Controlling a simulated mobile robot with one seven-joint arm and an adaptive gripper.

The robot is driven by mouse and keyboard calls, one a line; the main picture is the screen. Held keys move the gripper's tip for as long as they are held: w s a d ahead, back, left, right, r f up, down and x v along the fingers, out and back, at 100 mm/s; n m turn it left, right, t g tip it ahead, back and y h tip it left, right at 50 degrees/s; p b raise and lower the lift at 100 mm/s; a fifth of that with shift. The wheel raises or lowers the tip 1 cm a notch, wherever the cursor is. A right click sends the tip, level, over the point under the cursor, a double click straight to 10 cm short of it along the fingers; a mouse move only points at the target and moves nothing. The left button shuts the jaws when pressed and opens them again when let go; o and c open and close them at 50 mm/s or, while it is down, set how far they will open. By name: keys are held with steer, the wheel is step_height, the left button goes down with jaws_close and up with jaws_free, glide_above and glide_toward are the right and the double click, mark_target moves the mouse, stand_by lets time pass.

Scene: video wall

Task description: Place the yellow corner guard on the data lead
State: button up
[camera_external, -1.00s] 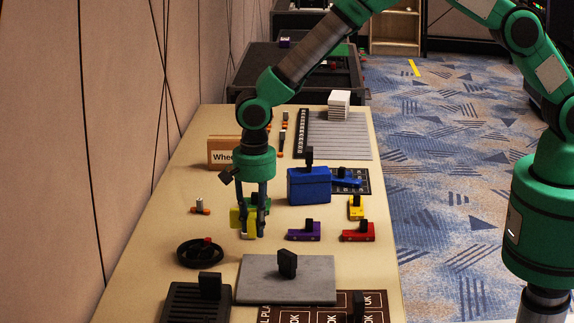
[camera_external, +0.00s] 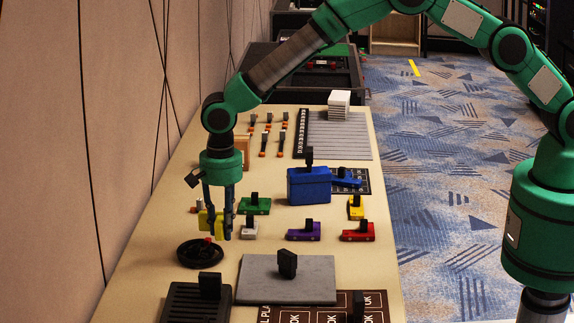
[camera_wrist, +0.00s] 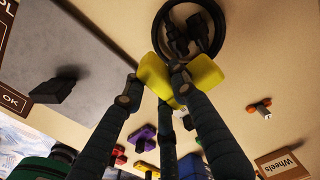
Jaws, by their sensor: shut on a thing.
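My gripper (camera_external: 217,225) is shut on the yellow corner guard (camera_external: 208,222) and holds it above the table toward the left side. The guard also shows between the fingertips in the wrist view (camera_wrist: 205,76), partly covered by them. The data lead appears to be the black ring-shaped coil (camera_external: 183,256) with dark plugs inside it, lying on the table. In the external view it is just below the held guard; in the wrist view the coil (camera_wrist: 221,20) lies just beyond the guard. I cannot tell whether the guard touches it.
A grey plate (camera_external: 285,290) and a dark ribbed tray (camera_external: 180,303) lie nearer the camera. White (camera_external: 249,232), green (camera_external: 255,207), purple (camera_external: 303,234) and red (camera_external: 357,235) blocks stand to the right. A blue box (camera_external: 308,188) and a Wheels box (camera_wrist: 282,166) are farther back.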

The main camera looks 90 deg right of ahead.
steer(key=shift+f+b, duration=0.5)
steer(key=shift+f, duration=1.25)
steer(key=shift+f, duration=0.15)
steer(key=o, duration=1.1)
steer(key=shift+c, duration=0.2)
step_height(320, 180, up, 11)
steer(key=shift+a+f+p, duration=0.1)
steer(key=shift+p, duration=1.1)
steer(key=shift+r, duration=0.75)
steer(key=shift+r, duration=0.1)
